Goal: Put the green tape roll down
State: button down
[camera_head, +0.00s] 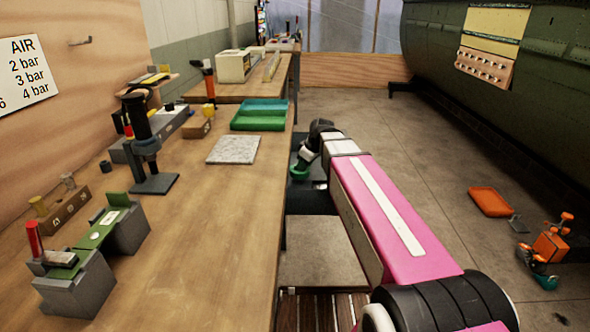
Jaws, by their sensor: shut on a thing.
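My pink and white arm reaches forward along the right edge of the wooden workbench (215,225). My gripper (303,163) is small and partly hidden by its own wrist at the arm's far end. It is shut on the green tape roll (299,173), which shows as a small green round shape beneath it. The roll is just off the bench's right edge, to the right of the speckled grey plate. Its exact height and any contact below cannot be told.
The speckled grey plate (233,150) and green trays (259,117) lie on the bench. A dark press stand (150,160) and grey blocks (75,290) are at left. The bench between them is bare. An orange tray (489,202) and orange tool (548,246) are on the floor.

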jog(key=w+a+f, duration=0.1)
jog(key=a, duration=0.1)
jog(key=w+a+f, duration=0.1)
jog(key=f, duration=0.1)
jog(key=shift+w+a, duration=0.1)
jog(key=shift+a, duration=0.25)
jog(key=c, duration=0.9)
grip_release()
jog(key=shift+c, duration=0.2)
jog(key=v, duration=1.2)
